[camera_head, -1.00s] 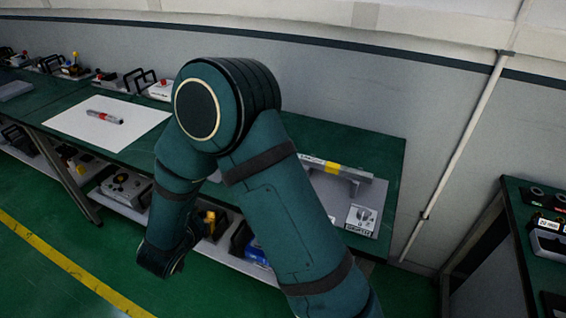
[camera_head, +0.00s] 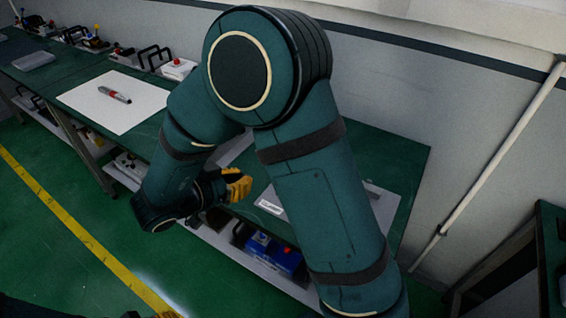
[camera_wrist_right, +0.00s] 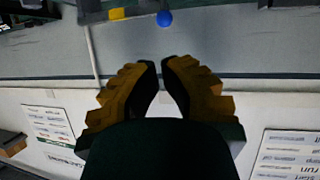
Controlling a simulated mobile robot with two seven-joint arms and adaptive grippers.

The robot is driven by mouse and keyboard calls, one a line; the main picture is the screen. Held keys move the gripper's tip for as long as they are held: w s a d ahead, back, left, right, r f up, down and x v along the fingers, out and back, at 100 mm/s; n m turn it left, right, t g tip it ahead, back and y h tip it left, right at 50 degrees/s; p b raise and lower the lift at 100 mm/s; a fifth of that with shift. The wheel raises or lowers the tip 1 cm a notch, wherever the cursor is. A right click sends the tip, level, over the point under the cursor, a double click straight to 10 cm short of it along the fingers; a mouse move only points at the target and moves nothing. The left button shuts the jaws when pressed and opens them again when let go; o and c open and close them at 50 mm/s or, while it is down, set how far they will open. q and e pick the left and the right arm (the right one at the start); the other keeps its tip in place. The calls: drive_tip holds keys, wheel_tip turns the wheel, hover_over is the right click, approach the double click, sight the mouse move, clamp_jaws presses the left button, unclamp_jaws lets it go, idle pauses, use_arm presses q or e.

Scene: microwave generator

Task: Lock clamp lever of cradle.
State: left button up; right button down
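My right arm crosses the middle of the head view. The yellow fingers of my right gripper (camera_head: 238,185) are above the front part of the bench, left of the cradle's grey plate (camera_head: 268,201). In the right wrist view my right gripper (camera_wrist_right: 161,64) is empty, its fingertips close together with only a narrow gap. My forearm hides most of the cradle in the head view. At the top of the wrist view, a blue ball knob (camera_wrist_right: 164,18) shows beside a dark bar with a yellow part (camera_wrist_right: 118,14), apart from the fingertips. Which part is the clamp lever I cannot tell.
A white sheet with a red-and-grey cylinder (camera_head: 115,95) lies on the green bench (camera_head: 398,150) at the left. Several devices with handles stand along the back wall. Blue and other boxes (camera_head: 275,252) are on the shelf below. A second bench (camera_head: 552,240) stands at right.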

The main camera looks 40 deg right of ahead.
drive_tip(key=b+x, duration=0.2)
drive_tip(key=x, duration=1.2)
drive_tip(key=shift+r, duration=0.1)
drive_tip(key=shift+w+d+p, duration=0.15)
drive_tip(key=shift+d+p, duration=0.35)
drive_tip(key=shift+d, duration=0.1)
drive_tip(key=shift+w+d, duration=0.1)
drive_tip(key=shift+d, duration=0.25)
